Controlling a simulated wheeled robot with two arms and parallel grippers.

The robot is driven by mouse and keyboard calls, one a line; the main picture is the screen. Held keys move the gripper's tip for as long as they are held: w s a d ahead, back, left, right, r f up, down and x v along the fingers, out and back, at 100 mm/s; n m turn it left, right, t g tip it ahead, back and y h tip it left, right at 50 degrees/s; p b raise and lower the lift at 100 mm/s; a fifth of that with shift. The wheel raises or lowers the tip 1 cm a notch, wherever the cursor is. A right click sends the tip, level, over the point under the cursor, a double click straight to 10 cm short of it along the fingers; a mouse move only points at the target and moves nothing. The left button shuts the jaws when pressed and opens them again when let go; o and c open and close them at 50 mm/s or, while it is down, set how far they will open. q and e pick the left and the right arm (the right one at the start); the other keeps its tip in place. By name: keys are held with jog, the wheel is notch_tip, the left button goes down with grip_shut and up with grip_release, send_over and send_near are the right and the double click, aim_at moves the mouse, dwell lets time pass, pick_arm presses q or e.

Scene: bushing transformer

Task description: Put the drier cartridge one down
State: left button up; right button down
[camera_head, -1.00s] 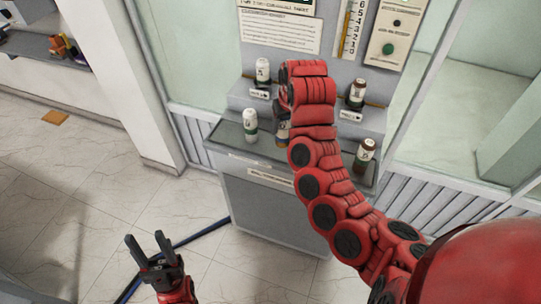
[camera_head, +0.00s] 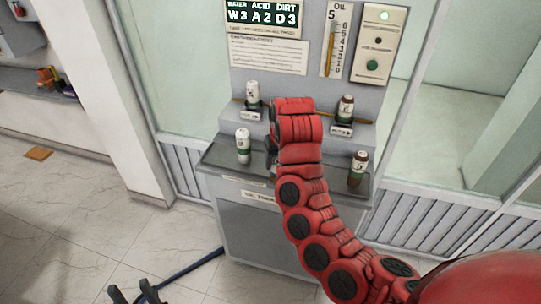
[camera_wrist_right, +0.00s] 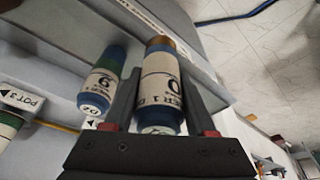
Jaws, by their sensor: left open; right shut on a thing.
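My right gripper (camera_wrist_right: 160,98) is shut on a cartridge (camera_wrist_right: 160,85) with a blue body, a brown-gold end and a white label reading partly "ER 1" and "0". In the head view my red right arm hides most of this gripper and the held cartridge, over the middle of the grey bench (camera_head: 215,157). Whether the cartridge touches a surface is unclear. My left gripper (camera_head: 134,293) is open and empty at the bottom edge.
A white-green cartridge (camera_head: 243,146) and another brown-topped one (camera_head: 357,168) stand on the lower top. A panel (camera_head: 264,17) reads "W3 A2 D3". A "POT 3" label (camera_wrist_right: 22,98) shows too.

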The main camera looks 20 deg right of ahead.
jog(key=w+f+p, duration=0.1)
jog(key=w, duration=0.2)
jog(key=w+f+p, duration=0.1)
jog(key=w, duration=0.2)
jog(key=w+d+f+p, duration=0.1)
jog(key=w, duration=0.3)
jog(key=shift+w+f, duration=0.1)
jog(key=shift+f, duration=0.55)
jog(key=shift+f, duration=0.1)
jog(key=shift+c, duration=1.1)
grip_release()
